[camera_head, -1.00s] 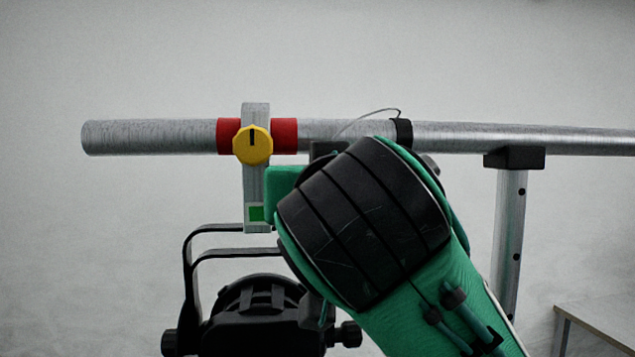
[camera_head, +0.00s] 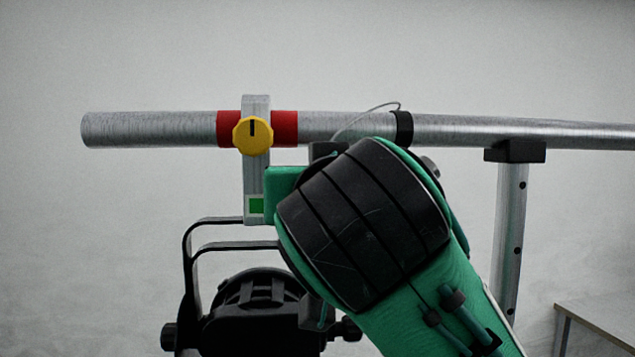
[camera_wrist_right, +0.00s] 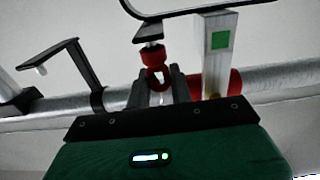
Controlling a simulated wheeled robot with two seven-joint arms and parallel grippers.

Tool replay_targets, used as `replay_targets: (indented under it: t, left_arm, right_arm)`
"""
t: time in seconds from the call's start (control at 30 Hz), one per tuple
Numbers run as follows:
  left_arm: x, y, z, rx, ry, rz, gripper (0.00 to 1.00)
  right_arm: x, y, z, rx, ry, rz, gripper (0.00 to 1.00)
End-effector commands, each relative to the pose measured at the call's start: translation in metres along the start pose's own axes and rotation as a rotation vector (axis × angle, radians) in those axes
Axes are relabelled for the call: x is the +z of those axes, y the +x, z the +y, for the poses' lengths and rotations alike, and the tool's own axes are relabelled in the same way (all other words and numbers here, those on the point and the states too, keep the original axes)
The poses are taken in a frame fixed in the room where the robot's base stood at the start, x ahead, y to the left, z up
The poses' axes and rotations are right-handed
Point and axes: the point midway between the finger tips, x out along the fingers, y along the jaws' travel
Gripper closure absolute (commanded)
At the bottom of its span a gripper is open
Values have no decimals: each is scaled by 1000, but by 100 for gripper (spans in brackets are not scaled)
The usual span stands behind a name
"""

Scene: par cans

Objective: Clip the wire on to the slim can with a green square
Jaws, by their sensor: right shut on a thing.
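The slim can (camera_head: 262,325) is black and hangs below the pipe on a black yoke (camera_head: 190,262). Its grey clamp (camera_head: 255,180) has a yellow knob and a green square (camera_head: 256,205), which also shows in the right wrist view (camera_wrist_right: 220,40). The thin wire (camera_head: 365,112) arcs from a black band on the pipe down behind my right arm. In the right wrist view, my right gripper (camera_wrist_right: 158,82) is shut on a red clip (camera_wrist_right: 156,68), left of the clamp. The clip's join with the wire is hidden. My left gripper is out of view.
The grey pipe (camera_head: 160,130) runs across the view, with a red sleeve (camera_head: 284,128) under the clamp. A stand post (camera_head: 508,230) holds it at the right. A low table (camera_head: 600,318) is at the lower right. The left side is clear.

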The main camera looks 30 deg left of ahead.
Motion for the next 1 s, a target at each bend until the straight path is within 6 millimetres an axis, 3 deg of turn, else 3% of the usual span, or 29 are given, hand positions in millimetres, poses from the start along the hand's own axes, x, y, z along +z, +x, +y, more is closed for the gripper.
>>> replay_targets:
  t: [1.0]
  left_arm:
    - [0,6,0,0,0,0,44]
  right_arm:
    - [8,0,0,0,0,-1,100]
